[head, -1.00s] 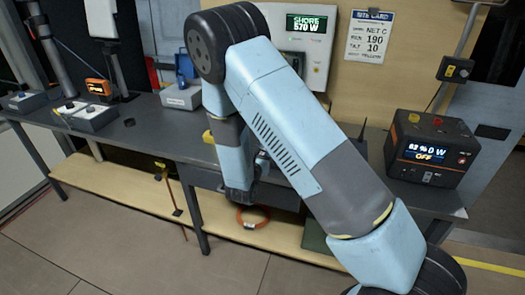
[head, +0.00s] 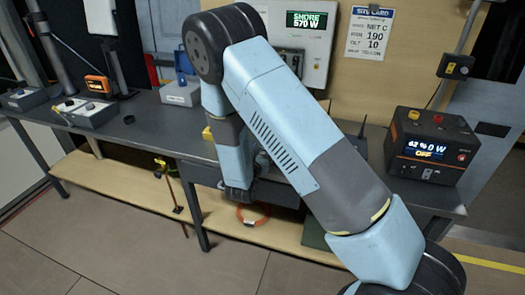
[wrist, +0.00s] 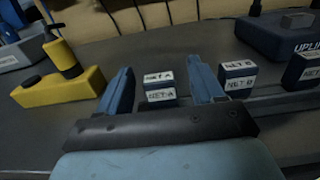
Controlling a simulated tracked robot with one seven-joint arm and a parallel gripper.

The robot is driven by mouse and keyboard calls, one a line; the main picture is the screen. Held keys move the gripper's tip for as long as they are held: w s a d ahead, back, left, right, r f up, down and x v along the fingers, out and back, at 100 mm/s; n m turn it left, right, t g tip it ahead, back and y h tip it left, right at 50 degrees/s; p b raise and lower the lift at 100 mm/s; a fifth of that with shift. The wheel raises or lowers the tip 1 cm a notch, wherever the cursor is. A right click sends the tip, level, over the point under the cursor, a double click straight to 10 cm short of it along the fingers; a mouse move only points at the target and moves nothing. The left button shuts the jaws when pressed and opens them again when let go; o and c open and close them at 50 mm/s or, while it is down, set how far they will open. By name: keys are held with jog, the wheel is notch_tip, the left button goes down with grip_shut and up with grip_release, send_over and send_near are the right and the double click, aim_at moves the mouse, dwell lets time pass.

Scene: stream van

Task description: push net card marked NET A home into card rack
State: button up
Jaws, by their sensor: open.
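In the wrist view my gripper (wrist: 163,88) is open, its two blue fingers apart. A dark block with a white label reading NET-A (wrist: 160,96) stands between the fingers. I cannot tell whether the block touches either finger or how deep the card sits. The card rack is not clearly made out; a pale blue rail (wrist: 270,98) runs right from the right finger.
Right of the fingers stands another dark labelled block (wrist: 239,84), seemingly NET-B, and one more at the right edge. A yellow device (wrist: 62,85) is at left; a dark UPLINK box (wrist: 285,35) is behind right. A power unit (head: 432,147) stands on the bench's right.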

jog(key=v, duration=1.4)
jog(key=shift+w, duration=0.15)
jog(key=s+d+r+m+g+h, duration=0.3)
jog(key=d+r+m+g, duration=0.5)
jog(key=d, duration=0.4)
jog(key=s+d+r+m+g+h, duration=0.3)
jog(key=d+r+m+g, duration=0.3)
jog(key=d+r+m, duration=0.45)
jog(key=s+d+r+m+t+y, duration=0.2)
jog(key=s+d+r+m+y, duration=0.1)
jog(key=s+r+m+y, duration=0.9)
jog(key=s+r+m, duration=0.1)
jog(key=s+r, duration=0.1)
jog(key=s, duration=0.1)
jog(key=shift+t, duration=0.3)
